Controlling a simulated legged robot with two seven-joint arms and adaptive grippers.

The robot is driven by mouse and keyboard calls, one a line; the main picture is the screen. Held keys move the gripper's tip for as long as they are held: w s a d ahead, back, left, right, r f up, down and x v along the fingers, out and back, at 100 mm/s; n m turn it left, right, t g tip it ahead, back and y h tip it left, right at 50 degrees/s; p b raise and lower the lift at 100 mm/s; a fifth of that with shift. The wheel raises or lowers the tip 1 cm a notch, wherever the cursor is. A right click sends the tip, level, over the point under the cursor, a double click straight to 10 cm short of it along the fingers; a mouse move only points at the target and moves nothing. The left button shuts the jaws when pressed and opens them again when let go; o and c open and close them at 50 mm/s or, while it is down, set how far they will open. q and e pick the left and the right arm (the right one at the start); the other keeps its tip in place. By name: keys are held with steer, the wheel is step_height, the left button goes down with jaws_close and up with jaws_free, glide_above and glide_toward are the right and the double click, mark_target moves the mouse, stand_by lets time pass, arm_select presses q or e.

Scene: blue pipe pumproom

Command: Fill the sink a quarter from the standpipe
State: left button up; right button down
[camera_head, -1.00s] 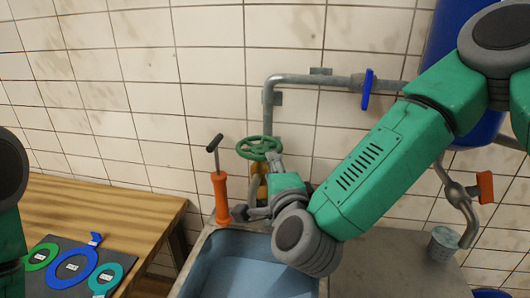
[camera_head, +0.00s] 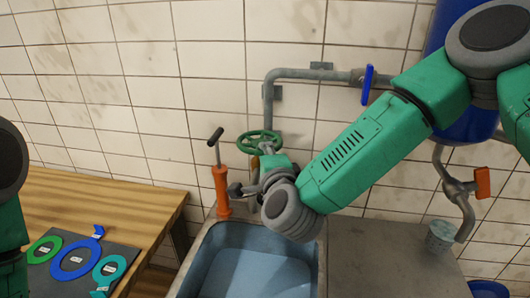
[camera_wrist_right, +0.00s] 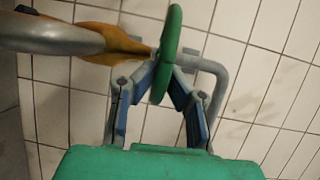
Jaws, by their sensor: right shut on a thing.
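The green handwheel (camera_head: 258,140) sits on the standpipe behind the sink (camera_head: 188,272). The grey pipe (camera_head: 268,95) rises behind it and bends right along the wall. My right gripper (camera_head: 268,163) is at the wheel's near side, partly hidden behind my wrist. In the right wrist view, my right gripper (camera_wrist_right: 160,72) is shut on the rim of the handwheel (camera_wrist_right: 171,40), between its two fingers. A yellow valve body (camera_wrist_right: 120,45) and a grey spout (camera_wrist_right: 45,36) show beside it. The sink is blue inside; I cannot tell its water level. My left gripper is out of view.
An orange hand pump (camera_head: 221,190) stands left of the handwheel. A wooden table (camera_head: 130,195) at left holds coloured rings on a dark mat (camera_head: 125,262).

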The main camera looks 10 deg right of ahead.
steer(key=shift+f, duration=0.1)
steer(key=shift+w+d+f+n+y+b, duration=0.1)
steer(key=shift+d+n+y+b, duration=0.25)
steer(key=shift+n+y+b, duration=0.4)
steer(key=shift+d+n+y+b, duration=0.35)
steer(key=shift+n+y+b, duration=0.1)
steer(key=shift+y, duration=0.6)
steer(key=shift+w+d+n+g+y+b, duration=0.15)
steer(key=shift+d+n+g+y+b, duration=0.15)
steer(key=shift+n+g+y+b, duration=0.7)
steer(key=shift+w+d+n+g+y+b, duration=0.1)
steer(key=shift+d+n+g+y+b, duration=0.15)
steer(key=shift+n+y+b, duration=0.85)
steer(key=shift+m+y+p, duration=0.3)
steer(key=shift+y+p, duration=0.1)
steer(key=shift+p, duration=0.15)
steer(key=c, duration=1.6)
jaws_free()
steer(key=shift+o, duration=0.2)
steer(key=shift+w, duration=0.1)
steer(key=shift+d, duration=0.15)
